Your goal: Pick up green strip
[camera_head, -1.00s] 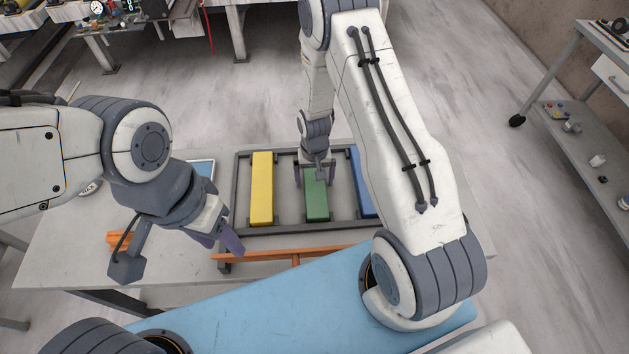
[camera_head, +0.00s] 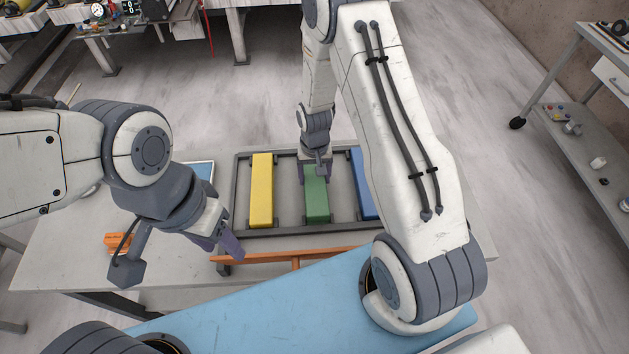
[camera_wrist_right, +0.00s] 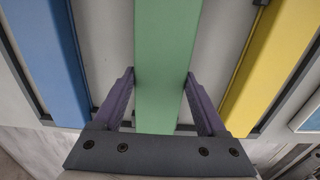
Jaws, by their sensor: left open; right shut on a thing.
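The green strip (camera_head: 316,203) lies in the dark frame, between the yellow strip (camera_head: 262,190) and the blue strip (camera_head: 362,184). My right gripper (camera_head: 315,178) is at the far part of the green strip, its fingers on either side. In the right wrist view, the right gripper (camera_wrist_right: 160,100) is shut on the green strip (camera_wrist_right: 165,60), with a purple finger against each side. The strip appears to rest in the frame still. My left gripper (camera_head: 222,240) is open and empty, left of the frame's near corner.
The dark frame (camera_head: 240,200) stands on a grey table (camera_head: 70,245). An orange bar (camera_head: 285,255) runs along the near side. An orange object (camera_head: 117,242) lies at left. A shelf cart (camera_head: 575,130) stands at far right.

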